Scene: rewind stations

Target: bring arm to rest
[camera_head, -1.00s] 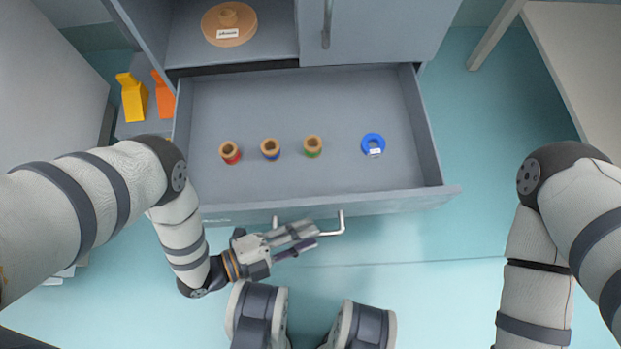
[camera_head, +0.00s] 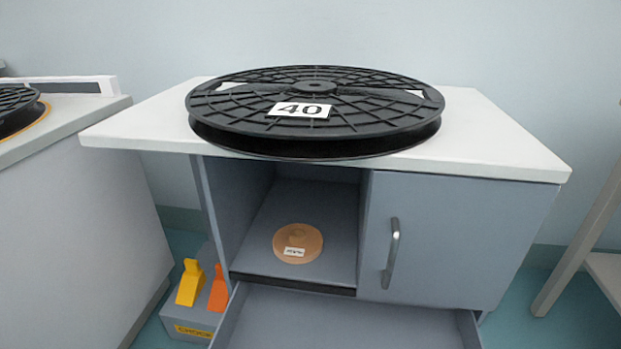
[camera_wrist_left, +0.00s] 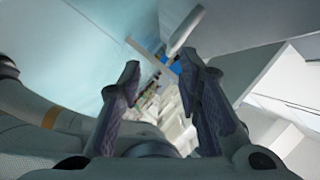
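My left gripper (camera_wrist_left: 160,100) shows in the left wrist view with its two fingers apart and nothing between them. Behind the fingers there is a pale grey panel and a teal floor, with small blurred items beyond. Neither arm shows in the head view now. My right gripper is in no current view.
A grey cabinet (camera_head: 455,240) with a white top carries a large black reel (camera_head: 230,105) labelled 40. An open shelf holds a tan disc (camera_head: 312,240). The drawer (camera_head: 340,320) below is pulled out. Yellow (camera_head: 189,283) and orange (camera_head: 218,290) pieces stand at the left.

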